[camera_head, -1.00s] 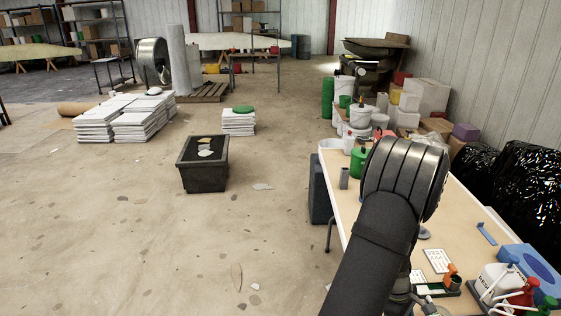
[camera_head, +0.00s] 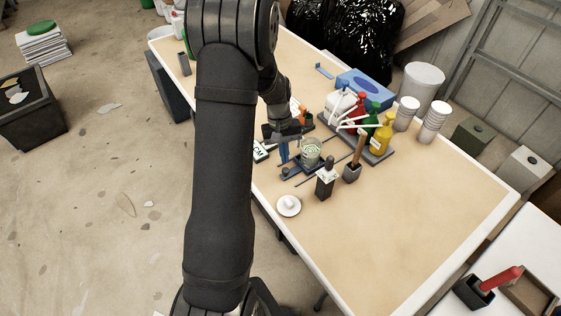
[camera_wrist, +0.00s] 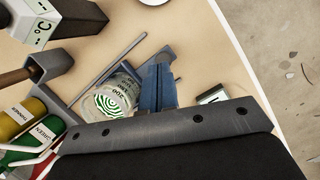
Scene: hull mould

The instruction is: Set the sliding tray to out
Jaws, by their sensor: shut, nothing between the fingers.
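My gripper (camera_head: 284,158) is shut and empty, with its blue fingers pointing down at the table. In the wrist view the fingers (camera_wrist: 157,75) stand close together beside a clear glass beaker (camera_wrist: 114,96) with a green spiral inside. The beaker (camera_head: 311,152) stands on a low slate-blue tray assembly with thin rails (camera_head: 290,173), which I take for the sliding tray. A rail (camera_wrist: 122,57) also shows in the wrist view. The fingers are at the assembly's left side in the head view; I cannot tell whether they touch it. The beaker and my gripper hide part of it.
A small dark stand with a white marked top (camera_head: 326,184) and a wooden-handled tool in a holder (camera_head: 354,160) stand close by. A white round lid (camera_head: 288,205) lies in front. Several coloured bottles (camera_head: 380,135) stand behind. The table's front right is clear.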

